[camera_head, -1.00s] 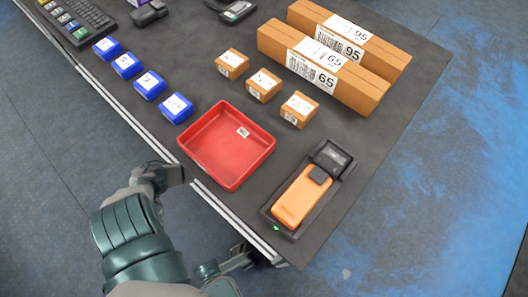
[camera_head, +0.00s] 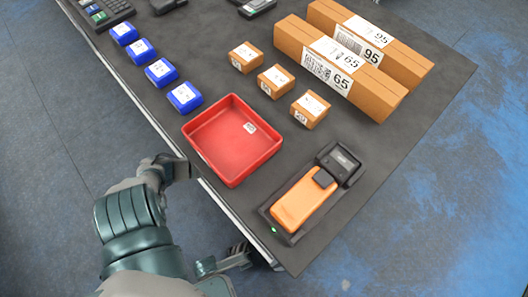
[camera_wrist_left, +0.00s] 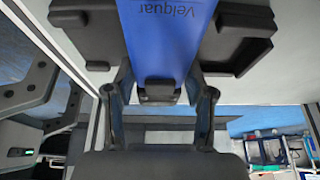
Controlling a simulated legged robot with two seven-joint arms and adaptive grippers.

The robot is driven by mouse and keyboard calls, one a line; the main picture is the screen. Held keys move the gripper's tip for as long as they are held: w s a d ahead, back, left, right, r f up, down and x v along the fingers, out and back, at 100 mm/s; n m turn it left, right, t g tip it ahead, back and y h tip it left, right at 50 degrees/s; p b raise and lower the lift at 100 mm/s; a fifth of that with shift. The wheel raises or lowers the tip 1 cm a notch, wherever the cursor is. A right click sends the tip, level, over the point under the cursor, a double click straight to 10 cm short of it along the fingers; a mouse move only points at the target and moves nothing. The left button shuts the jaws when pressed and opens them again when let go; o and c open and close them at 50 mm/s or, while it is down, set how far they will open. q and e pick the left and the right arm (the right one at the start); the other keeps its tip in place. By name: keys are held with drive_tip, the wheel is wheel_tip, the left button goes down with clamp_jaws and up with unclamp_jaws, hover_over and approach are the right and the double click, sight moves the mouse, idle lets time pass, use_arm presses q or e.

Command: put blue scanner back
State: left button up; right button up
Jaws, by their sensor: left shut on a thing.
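In the left wrist view a blue scanner body (camera_wrist_left: 172,22) with the upside-down word "Velquar" lies between the dark fingers of my left gripper (camera_wrist_left: 165,48). The gripper is shut on it. The scanner's upper end runs out of that picture. In the head view I cannot make out the blue scanner; only arm parts of mine show at the lower left, beside the table edge. My right gripper cannot be made out. An orange scanner (camera_head: 298,205) lies in a black dock (camera_head: 291,236) with a small green light, near the table's front corner.
On the dark table (camera_head: 420,122) stand a red tray (camera_head: 225,150), several blue boxes (camera_head: 160,72), orange-brown boxes (camera_head: 275,80) and two long cartons (camera_head: 345,72). Black devices (camera_head: 256,7) and a keypad (camera_head: 105,10) are at the far end.

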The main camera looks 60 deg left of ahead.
use_arm(q)
drive_tip(key=shift+f, duration=0.25)
drive_tip(key=o, duration=1.4)
drive_tip(key=shift+o, duration=0.2)
drive_tip(key=v, duration=1.2)
